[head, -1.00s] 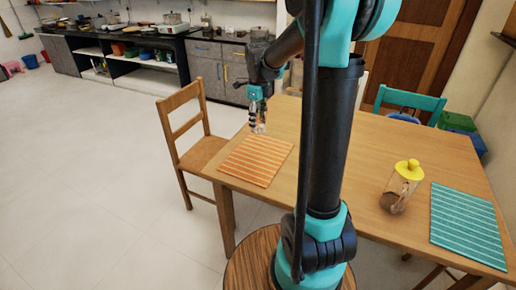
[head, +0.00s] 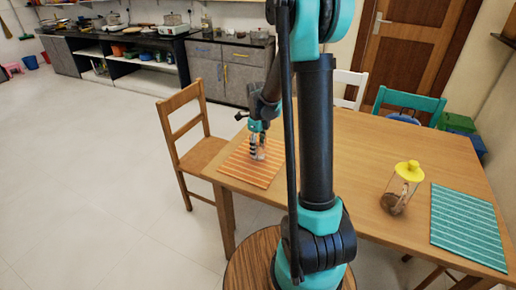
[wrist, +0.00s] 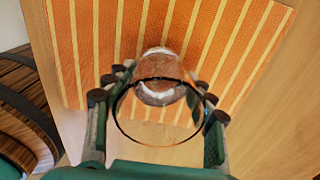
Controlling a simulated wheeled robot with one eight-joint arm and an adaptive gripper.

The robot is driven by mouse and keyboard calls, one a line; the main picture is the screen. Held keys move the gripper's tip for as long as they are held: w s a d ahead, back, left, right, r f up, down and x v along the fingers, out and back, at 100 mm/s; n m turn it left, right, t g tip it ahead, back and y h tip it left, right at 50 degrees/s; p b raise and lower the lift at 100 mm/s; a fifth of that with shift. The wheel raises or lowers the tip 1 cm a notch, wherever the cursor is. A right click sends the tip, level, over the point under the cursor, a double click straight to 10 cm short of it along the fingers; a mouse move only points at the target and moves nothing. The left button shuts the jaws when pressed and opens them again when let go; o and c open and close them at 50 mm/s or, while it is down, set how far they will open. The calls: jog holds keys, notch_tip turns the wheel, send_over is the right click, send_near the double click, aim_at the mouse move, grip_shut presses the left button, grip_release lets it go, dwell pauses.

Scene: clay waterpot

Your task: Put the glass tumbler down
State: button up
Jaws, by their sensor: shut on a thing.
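The glass tumbler (wrist: 160,108) is clear, and its round rim shows between my fingers in the wrist view. My gripper (wrist: 158,100) is shut on it, with fingers on both sides. In the head view my gripper (head: 258,152) points down over the orange striped placemat (head: 240,168), and the tumbler is small and mostly hidden between the fingers. The placemat fills much of the wrist view (wrist: 85,50) beneath the tumbler. A brown and white round shape shows through the glass. I cannot tell whether the tumbler's base touches the mat.
A glass jar with a yellow lid (head: 408,172) stands on the wooden table (head: 350,150), left of a teal striped placemat (head: 467,225). A wooden chair (head: 190,140) stands at the table's left. The table is bare between the orange mat and the jar.

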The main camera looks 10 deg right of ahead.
jog(key=shift+f, duration=0.1)
jog(key=o, duration=1.4)
jog(key=shift+o, duration=0.2)
notch_tip(320, 180, up, 12)
jog(key=s+d+f+n+t, duration=0.1)
jog(key=s+f+n, duration=0.2)
jog(key=s+n, duration=0.4)
jog(key=s+d+f+n+t, duration=0.1)
jog(key=s+f+n, duration=0.2)
jog(key=s+n, duration=0.4)
jog(key=s+d+f+n+t, duration=0.1)
jog(key=s+f+n+t, duration=0.1)
jog(key=s+n, duration=0.6)
jog(key=shift+d+f+n, duration=0.2)
jog(key=shift+f+n, duration=0.3)
jog(key=shift+n, duration=0.7)
jog(key=shift+s+f+n, duration=0.2)
jog(key=shift+s+n, duration=0.2)
jog(key=shift+n, duration=0.2)
